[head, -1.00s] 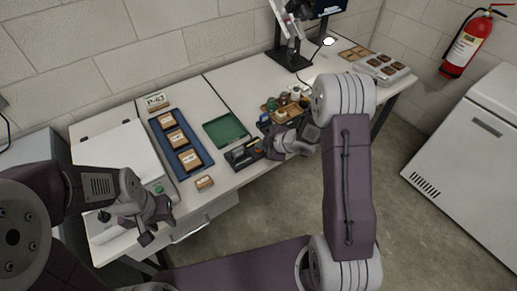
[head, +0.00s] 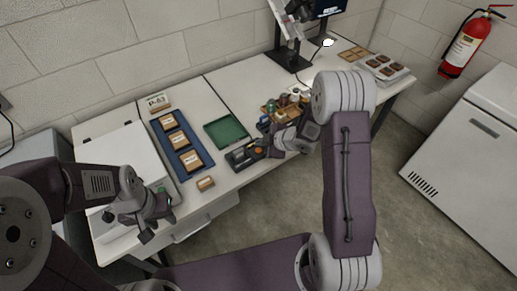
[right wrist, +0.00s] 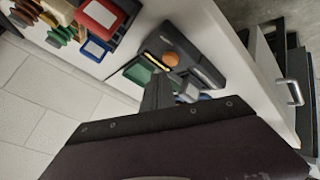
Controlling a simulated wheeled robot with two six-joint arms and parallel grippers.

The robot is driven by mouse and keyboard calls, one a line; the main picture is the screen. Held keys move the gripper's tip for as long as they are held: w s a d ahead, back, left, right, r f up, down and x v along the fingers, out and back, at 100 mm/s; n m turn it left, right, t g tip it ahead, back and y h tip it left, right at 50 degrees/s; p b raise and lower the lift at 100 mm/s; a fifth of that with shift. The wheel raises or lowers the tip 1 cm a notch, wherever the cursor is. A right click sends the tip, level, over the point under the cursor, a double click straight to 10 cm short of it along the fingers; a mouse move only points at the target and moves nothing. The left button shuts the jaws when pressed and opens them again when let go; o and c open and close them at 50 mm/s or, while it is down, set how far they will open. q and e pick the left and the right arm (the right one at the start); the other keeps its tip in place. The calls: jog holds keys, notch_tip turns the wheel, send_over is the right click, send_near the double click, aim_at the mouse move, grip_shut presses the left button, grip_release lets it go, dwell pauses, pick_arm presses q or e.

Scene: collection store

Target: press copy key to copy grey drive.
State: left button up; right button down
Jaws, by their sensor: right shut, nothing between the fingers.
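A black copying dock (head: 240,160) stands near the front edge of the white table. Its round orange key (head: 258,150) also shows in the right wrist view (right wrist: 170,58). A dark grey block, perhaps the grey drive (right wrist: 207,76), sits at the dock beside the key; I cannot tell how it is seated. My right gripper (head: 270,148) is shut and empty, with its fingertips close to the key; in the right wrist view its fingers (right wrist: 160,95) show just below the key. Contact cannot be told. My left gripper (head: 158,228) is open and empty at the table's left front.
A green tray (head: 226,131) lies behind the dock. A blue tray (head: 190,161) with several labelled boxes is left of it. A small loose box (head: 205,184) lies near the front edge. A wooden tray of small items (head: 282,108) stands behind my right gripper.

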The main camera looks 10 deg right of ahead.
aim_at(260, 151)
jog(key=shift+r+p, duration=2.05)
jog(key=shift+r, duration=0.35)
jog(key=shift+f, duration=0.1)
